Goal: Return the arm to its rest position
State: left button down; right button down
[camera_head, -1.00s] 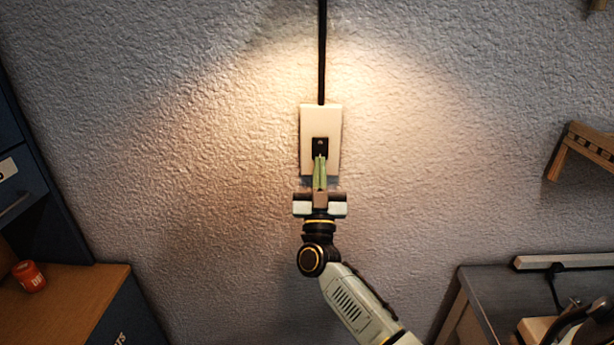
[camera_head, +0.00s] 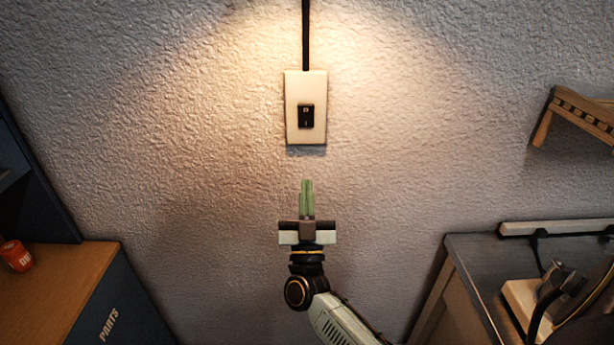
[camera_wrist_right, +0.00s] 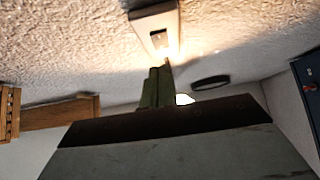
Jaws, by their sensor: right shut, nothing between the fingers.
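My right gripper (camera_head: 307,198) is shut and empty, its green fingers together and pointing up at the wall. It is below the cream switch plate (camera_head: 306,136), with a clear gap between the fingertips and the plate. A black rocker switch (camera_head: 306,116) sits in the middle of the plate. In the right wrist view the fingers (camera_wrist_right: 156,86) are shut, and the plate (camera_wrist_right: 150,20) shows beyond them. My left gripper is not in view.
A wooden cabinet (camera_head: 60,262) marked PARTS, with an orange-red can (camera_head: 16,256), stands at left. A grey-topped bench (camera_head: 474,262) with tools is at right. A wooden rack (camera_head: 575,112) hangs on the right wall. The wall around the gripper is bare.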

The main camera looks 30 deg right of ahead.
jog(key=shift+s+a+f, duration=0.15)
jog(key=shift+s+f, duration=0.1)
jog(key=shift+f, duration=0.05)
dwell(0.4)
